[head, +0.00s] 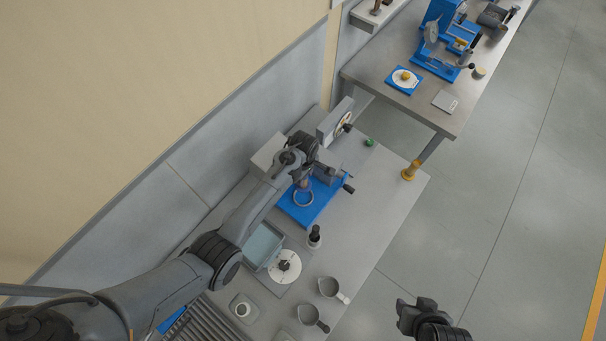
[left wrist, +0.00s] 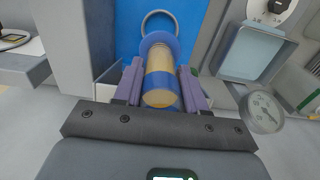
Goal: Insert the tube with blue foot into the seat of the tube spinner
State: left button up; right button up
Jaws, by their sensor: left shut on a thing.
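My left gripper (left wrist: 160,76) is shut on the tube (left wrist: 160,97), with its purple fingers on either side. The tube is tan with a blue band and a wider blue part at its far end. In the head view, my left gripper (head: 304,174) is above a blue base (head: 318,207) with a grey machine and a metal ring (head: 303,198). The ring also shows in the left wrist view (left wrist: 160,12), just beyond the tube's blue end. Whether the tube touches anything below is hidden. My right gripper (head: 418,304) hangs beyond the bench's front edge; its jaw opening is unclear.
A yellow post (head: 410,171) is near the bench's right corner. The bench's right side is mostly clear.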

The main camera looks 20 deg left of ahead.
pick_arm(q)
jog(key=shift+r, duration=0.1)
jog(key=shift+p, duration=0.45)
jog(key=shift+f+b, duration=1.45)
jog(key=shift+f, duration=0.7)
jog(key=shift+p, duration=0.45)
jog(key=shift+f+b, duration=0.65)
jog(key=shift+f, duration=0.2)
jog(key=shift+f+b, duration=0.3)
jog(key=shift+f, duration=0.05)
